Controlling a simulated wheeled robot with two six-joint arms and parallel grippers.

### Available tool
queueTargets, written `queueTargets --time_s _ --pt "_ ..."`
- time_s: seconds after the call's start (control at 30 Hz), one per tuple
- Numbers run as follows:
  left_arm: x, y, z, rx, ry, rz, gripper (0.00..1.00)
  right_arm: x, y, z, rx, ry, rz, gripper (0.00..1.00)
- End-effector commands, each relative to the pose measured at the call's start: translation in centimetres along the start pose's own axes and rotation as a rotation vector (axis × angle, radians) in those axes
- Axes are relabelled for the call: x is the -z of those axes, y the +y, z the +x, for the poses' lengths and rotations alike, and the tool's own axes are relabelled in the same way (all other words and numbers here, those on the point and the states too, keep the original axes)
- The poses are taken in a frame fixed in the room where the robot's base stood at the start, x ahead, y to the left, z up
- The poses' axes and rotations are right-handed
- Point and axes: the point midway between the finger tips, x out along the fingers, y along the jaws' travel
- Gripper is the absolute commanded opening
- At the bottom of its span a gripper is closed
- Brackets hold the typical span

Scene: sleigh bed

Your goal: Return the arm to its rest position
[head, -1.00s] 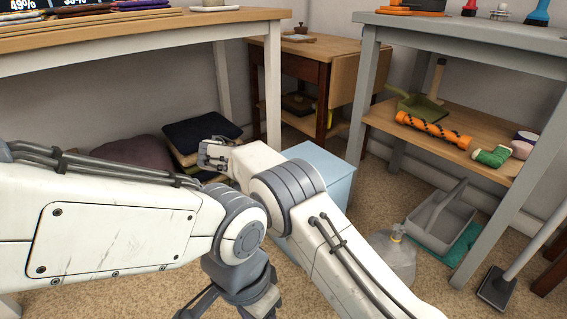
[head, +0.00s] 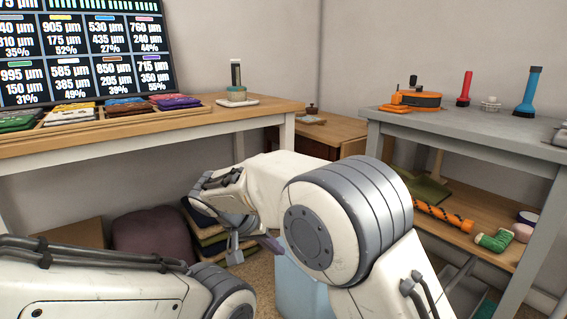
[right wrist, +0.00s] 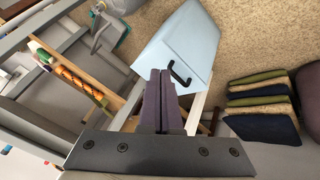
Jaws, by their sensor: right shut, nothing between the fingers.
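My right arm (head: 340,230) comes up from the bottom right in the head view, bends at a large grey joint and reaches left. Its gripper (head: 270,243) hangs below the wrist, with the dark purple fingers partly in view. In the right wrist view, the two fingers of this gripper (right wrist: 160,74) lie side by side, shut and empty. They appear over a pale blue box (right wrist: 180,45) with a black handle; how far apart they are is unclear. My left arm (head: 110,295) fills the bottom left of the head view; its gripper is outside the picture.
A wooden-topped table (head: 160,128) with fabric swatches and a screen stands at the left. A grey workbench (head: 470,135) with torches and a lower shelf stands at the right. Folded cushions (right wrist: 262,105) lie beyond the arm. Carpet (right wrist: 265,30) is open around the blue box.

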Motion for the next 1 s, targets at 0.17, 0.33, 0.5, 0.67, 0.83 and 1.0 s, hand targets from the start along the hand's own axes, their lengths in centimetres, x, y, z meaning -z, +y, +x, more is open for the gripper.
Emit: queueTargets --time_s 0.17,0.33,0.5,0.67,0.83,1.0 --pt "0.3 0.4 -5.1 0.0 0.0 0.0 0.5 -5.9 7.1 -7.2 0.185 -0.165 -0.32 0.0" --pt "0.4 0.6 -8.2 0.0 0.0 0.0 0.5 -12.5 12.5 -11.2 0.377 -0.248 -0.559 0.0" --pt "0.6 0.8 -10.4 0.0 0.0 0.0 0.5 -17.6 16.3 -13.5 0.527 -0.27 -0.708 0.0" --pt "0.7 0.9 -12.2 0.0 0.0 0.0 0.5 -21.5 19.1 -14.9 0.643 -0.263 -0.806 0.0" --pt "0.8 1.1 -15.6 0.0 0.0 0.0 0.5 -21.0 20.7 -17.6 0.672 -0.258 -0.835 0.0" --pt "1.0 1.4 -19.4 0.0 0.0 0.0 0.5 -19.2 22.1 -20.7 0.67 -0.259 -0.834 0.0"
